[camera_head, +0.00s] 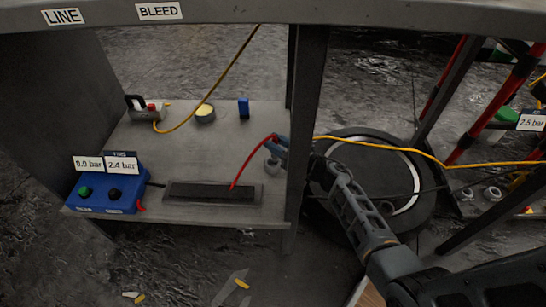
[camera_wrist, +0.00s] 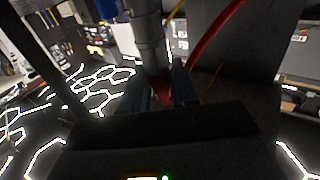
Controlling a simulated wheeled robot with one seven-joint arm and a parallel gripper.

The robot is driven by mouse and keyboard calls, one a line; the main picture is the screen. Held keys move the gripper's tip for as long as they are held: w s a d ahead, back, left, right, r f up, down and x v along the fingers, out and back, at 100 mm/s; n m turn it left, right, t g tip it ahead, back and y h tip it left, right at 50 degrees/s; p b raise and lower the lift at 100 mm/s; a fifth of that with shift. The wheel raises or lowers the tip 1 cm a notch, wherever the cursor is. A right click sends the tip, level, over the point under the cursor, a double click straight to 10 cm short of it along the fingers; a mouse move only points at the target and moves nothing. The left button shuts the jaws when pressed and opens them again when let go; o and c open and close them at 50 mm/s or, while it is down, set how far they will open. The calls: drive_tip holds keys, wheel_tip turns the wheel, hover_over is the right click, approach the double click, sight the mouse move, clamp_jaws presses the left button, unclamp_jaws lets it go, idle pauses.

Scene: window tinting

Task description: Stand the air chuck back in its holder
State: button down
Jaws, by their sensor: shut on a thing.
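My gripper (camera_head: 279,146) is at the right end of the shelf, with its bluish fingers shut on the air chuck, whose body is mostly hidden by them. A red hose (camera_head: 246,158) runs from the fingers down to the dark strip on the shelf. In the wrist view my fingers (camera_wrist: 163,92) close around something reddish, and a grey cylinder (camera_wrist: 148,35) stands in line with them. A small round grey fitting (camera_head: 272,166) sits just below the fingers; I cannot tell whether it is the holder, nor whether the chuck touches it.
The shelf (camera_head: 165,140) carries a blue box (camera_head: 107,191) reading 0.0 and 2.4 bar, a dark strip (camera_head: 212,193), a round tin (camera_head: 205,113) and a blue block (camera_head: 243,108). A table leg (camera_head: 304,110) stands close beside my gripper. A yellow hose (camera_head: 390,148) crosses right, over a tyre (camera_head: 425,190).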

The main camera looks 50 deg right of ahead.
sight(273, 160)
drive_tip(key=shift+w+a+f, duration=0.25)
drive_tip(key=shift+f, duration=0.1)
drive_tip(key=shift+f+b, duration=1.4)
drive_tip(key=shift+f, duration=0.4)
drive_tip(key=shift+f, duration=0.1)
drive_tip(key=c, duration=0.9)
unclamp_jaws()
drive_tip(key=shift+f, duration=0.1)
drive_tip(key=shift+o, duration=0.2)
drive_tip(key=shift+r, duration=0.25)
drive_tip(key=s+p, duration=0.3)
drive_tip(key=s, duration=0.9)
drive_tip(key=shift+s+f, duration=0.1)
